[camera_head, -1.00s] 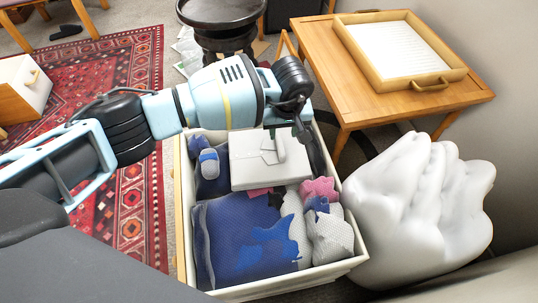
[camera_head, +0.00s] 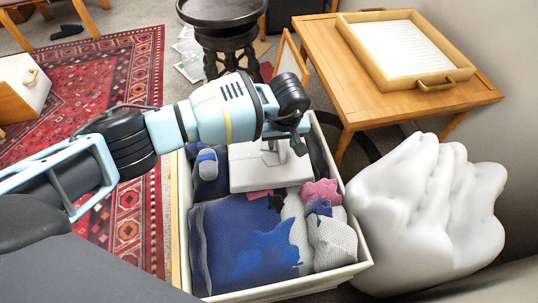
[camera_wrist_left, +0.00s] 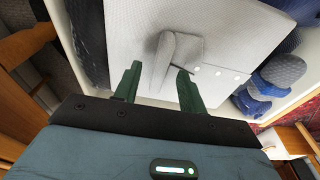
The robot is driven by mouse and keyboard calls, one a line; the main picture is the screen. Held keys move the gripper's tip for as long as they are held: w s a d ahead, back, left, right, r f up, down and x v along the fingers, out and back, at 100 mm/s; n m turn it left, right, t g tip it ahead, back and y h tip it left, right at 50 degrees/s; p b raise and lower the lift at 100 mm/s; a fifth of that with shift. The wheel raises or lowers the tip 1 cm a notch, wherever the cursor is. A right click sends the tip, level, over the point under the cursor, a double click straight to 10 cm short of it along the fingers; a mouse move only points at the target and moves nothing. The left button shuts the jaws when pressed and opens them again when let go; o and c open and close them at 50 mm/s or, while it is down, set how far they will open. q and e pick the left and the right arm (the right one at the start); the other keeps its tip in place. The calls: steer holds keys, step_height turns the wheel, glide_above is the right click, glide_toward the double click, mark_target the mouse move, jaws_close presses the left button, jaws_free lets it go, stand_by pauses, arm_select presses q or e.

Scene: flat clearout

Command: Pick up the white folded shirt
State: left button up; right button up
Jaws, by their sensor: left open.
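The white folded shirt (camera_head: 245,172) lies flat in the far part of a crate, among other folded clothes. It fills much of the left wrist view (camera_wrist_left: 240,28), with a raised grey flap (camera_wrist_left: 166,58) standing up near its edge. My left gripper (camera_head: 288,148) is over the right side of the shirt and hides part of it. In the left wrist view its two green fingers (camera_wrist_left: 158,76) are apart, with the raised flap showing between their tips. Whether they touch the shirt I cannot tell. My right gripper is not in view.
The white crate (camera_head: 363,262) also holds a blue garment (camera_head: 235,245), grey and pink pieces and rolled socks. A wooden table with a tray (camera_head: 450,80) stands at right, beside a white lumpy seat (camera_head: 430,215). A dark round stool (camera_head: 230,12) stands behind.

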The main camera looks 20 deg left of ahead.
arm_select(q)
steer(key=shift+f, duration=0.2)
stand_by(0.4)
jaws_close()
